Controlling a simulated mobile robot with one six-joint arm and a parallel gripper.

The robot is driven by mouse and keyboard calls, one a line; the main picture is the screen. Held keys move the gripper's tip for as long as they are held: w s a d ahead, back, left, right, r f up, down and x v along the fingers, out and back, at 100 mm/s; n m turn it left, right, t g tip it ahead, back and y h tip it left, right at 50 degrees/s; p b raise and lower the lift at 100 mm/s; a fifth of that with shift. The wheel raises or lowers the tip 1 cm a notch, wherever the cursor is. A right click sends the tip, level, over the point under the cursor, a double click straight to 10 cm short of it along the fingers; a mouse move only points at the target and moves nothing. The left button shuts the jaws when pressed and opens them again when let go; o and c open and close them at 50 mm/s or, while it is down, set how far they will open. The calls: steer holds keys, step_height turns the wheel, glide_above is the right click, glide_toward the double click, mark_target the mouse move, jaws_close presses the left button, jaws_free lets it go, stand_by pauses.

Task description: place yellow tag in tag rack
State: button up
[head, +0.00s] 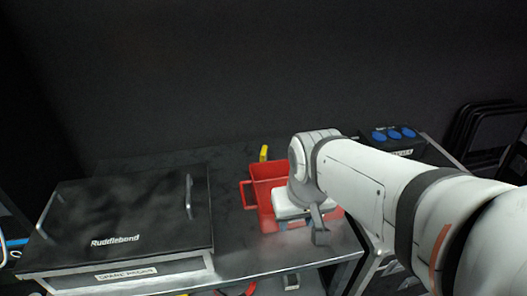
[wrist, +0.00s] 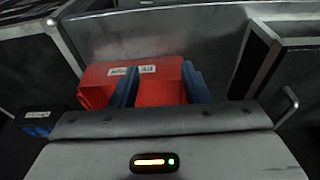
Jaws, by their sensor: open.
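A small yellow piece (head: 264,152), which looks like the yellow tag, stands at the back edge of the red bin (head: 248,197) in the head view. I cannot tell whether it is in the bin or behind it. My gripper (wrist: 160,88) is open, its two blue fingers apart and nothing seen between them. In the wrist view the red bin (wrist: 158,70) with white labels lies beyond the fingers. In the head view my arm hides part of the bin. A dark box with several blue round tops (head: 395,134) at the right may be the tag rack; its label is unreadable.
A large black lidded case (head: 130,215) marked Ruddlebond fills the left of the dark bench (head: 235,245). Bare bench lies between case and bin. Black folded frames (head: 485,130) stand at the far right. A dark wall is behind.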

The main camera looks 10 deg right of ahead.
mark_target(264, 155)
steer(key=w+f+m, duration=0.1)
steer(key=w+f, duration=0.1)
steer(key=w, duration=0.9)
steer(key=w+f+m+t+h, duration=0.1)
steer(key=w+f+m, duration=0.1)
steer(key=w, duration=1)
steer(key=w+f+m, duration=0.1)
steer(key=w+f, duration=0.1)
steer(key=w, duration=0.9)
steer(key=shift+w+d+f+t+h, duration=0.2)
steer(key=shift+w+t+h, duration=0.1)
steer(key=shift+w+h, duration=0.1)
steer(key=p+x, duration=0.1)
steer(key=x, duration=0.6)
steer(key=shift+w+a+f, duration=0.15)
steer(key=shift+w+f, duration=0.05)
steer(key=shift+f, duration=0.1)
jaws_close()
